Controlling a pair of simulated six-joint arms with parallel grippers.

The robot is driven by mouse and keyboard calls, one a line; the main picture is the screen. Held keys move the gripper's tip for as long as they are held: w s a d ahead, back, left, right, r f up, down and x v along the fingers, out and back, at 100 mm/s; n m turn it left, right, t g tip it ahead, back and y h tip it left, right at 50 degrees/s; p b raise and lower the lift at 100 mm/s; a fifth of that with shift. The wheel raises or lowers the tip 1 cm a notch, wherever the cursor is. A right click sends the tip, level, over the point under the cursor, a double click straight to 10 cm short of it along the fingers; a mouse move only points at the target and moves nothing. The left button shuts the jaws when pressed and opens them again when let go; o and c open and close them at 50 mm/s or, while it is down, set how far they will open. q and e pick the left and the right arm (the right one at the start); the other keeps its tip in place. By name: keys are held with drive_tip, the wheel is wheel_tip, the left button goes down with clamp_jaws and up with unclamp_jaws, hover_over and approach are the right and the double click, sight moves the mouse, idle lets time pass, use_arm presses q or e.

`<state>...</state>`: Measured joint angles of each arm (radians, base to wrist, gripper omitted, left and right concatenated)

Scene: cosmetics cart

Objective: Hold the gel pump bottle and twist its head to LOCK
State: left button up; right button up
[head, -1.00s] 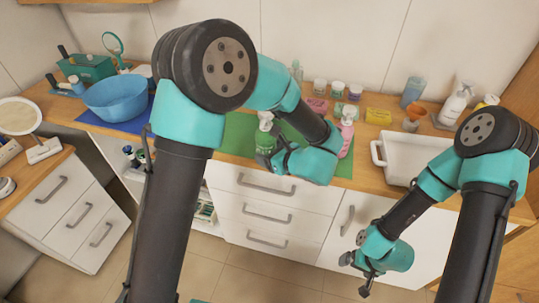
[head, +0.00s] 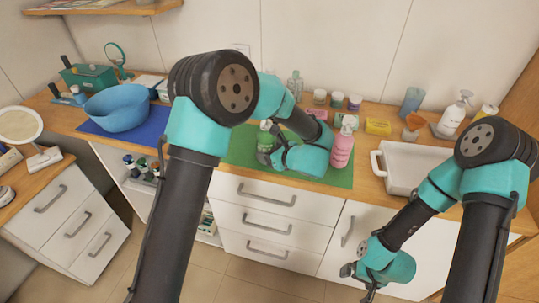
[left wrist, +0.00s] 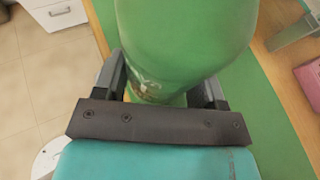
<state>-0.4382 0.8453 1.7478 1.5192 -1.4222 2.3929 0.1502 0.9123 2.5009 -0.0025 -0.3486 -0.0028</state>
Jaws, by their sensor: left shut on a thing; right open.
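The green gel pump bottle (head: 264,143) stands on the green mat (head: 240,158), partly hidden by my left arm. My left gripper (head: 269,157) is shut on it; in the left wrist view the green bottle (left wrist: 180,40) fills the space between the fingers. The bottle's pump head is small and mostly hidden in the head view, so I cannot tell its lock position. My right gripper (head: 357,276) is open and empty, low in front of the white drawers, well away from the bottle.
A pink pump bottle (head: 342,150) stands on the mat just right of my left gripper. A white tray (head: 390,185) lies further right. Several jars and a yellow box (head: 378,126) are behind. A blue bowl (head: 118,108) sits at left on a blue mat.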

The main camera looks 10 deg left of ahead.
use_arm(q)
drive_tip(key=shift+w+a+f, duration=0.2)
drive_tip(key=shift+w+f, duration=0.1)
drive_tip(key=shift+w, duration=0.9)
drive_tip(key=shift+w+a+f, duration=0.25)
drive_tip(key=shift+w+f, duration=0.1)
drive_tip(key=shift+w, duration=0.8)
drive_tip(key=shift+w+a+f, duration=0.2)
drive_tip(key=shift+w+f, duration=0.1)
drive_tip(key=shift+w, duration=0.9)
drive_tip(key=shift+f, duration=0.25)
